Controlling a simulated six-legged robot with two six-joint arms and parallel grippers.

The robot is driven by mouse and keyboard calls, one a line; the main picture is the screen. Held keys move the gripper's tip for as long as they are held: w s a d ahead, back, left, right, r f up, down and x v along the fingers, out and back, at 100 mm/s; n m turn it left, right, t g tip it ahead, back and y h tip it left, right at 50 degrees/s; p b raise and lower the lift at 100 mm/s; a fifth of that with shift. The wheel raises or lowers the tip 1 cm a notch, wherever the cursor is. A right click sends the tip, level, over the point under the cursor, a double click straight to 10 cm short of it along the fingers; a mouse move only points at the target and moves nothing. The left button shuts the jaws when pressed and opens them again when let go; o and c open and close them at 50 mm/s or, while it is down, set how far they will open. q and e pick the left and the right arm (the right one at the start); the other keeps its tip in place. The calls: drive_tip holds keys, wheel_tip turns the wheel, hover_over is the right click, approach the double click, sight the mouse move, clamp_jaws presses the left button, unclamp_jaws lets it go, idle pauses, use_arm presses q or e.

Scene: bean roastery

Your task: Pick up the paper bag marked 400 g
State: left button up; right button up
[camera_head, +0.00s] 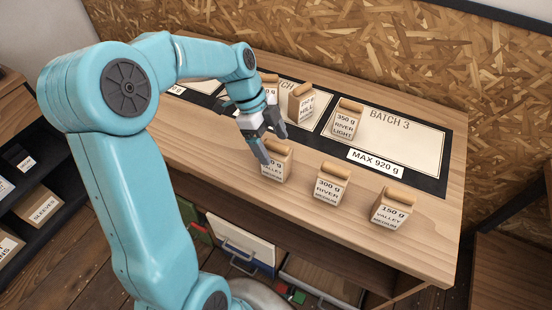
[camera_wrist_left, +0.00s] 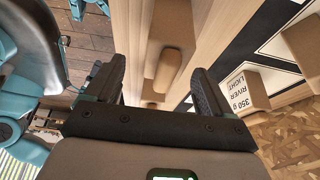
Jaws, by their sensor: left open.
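A paper bag (camera_head: 275,165) with a rolled top stands on the front part of the table; its label shows "0 g" and "VALLEY", with the leading digits hidden by my gripper. I cannot read a clear "400 g" on any bag. My left gripper (camera_head: 272,143) is open, its fingers at the top of this bag. In the left wrist view, a tan rolled bag top (camera_wrist_left: 165,70) lies between the open fingers (camera_wrist_left: 160,88), with no clear contact. My right gripper is not in view.
To the right stand the 300 g River bag (camera_head: 329,186) and the 150 g Valley bag (camera_head: 391,208). Behind are the 350 g River Light bag (camera_head: 345,122) on the Batch 3 mat (camera_head: 400,135), a Hill bag (camera_head: 301,103), and another bag (camera_head: 270,82) partly behind my arm.

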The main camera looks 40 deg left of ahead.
sight(279, 153)
use_arm(q)
drive_tip(key=shift+w+x, duration=0.15)
drive_tip(key=shift+x, duration=0.95)
drive_tip(key=shift+w+x, duration=0.15)
drive_tip(key=shift+x, duration=1)
drive_tip(key=shift+a, duration=0.15)
drive_tip(key=c, duration=1.4)
drive_tip(key=shift+r, duration=0.1)
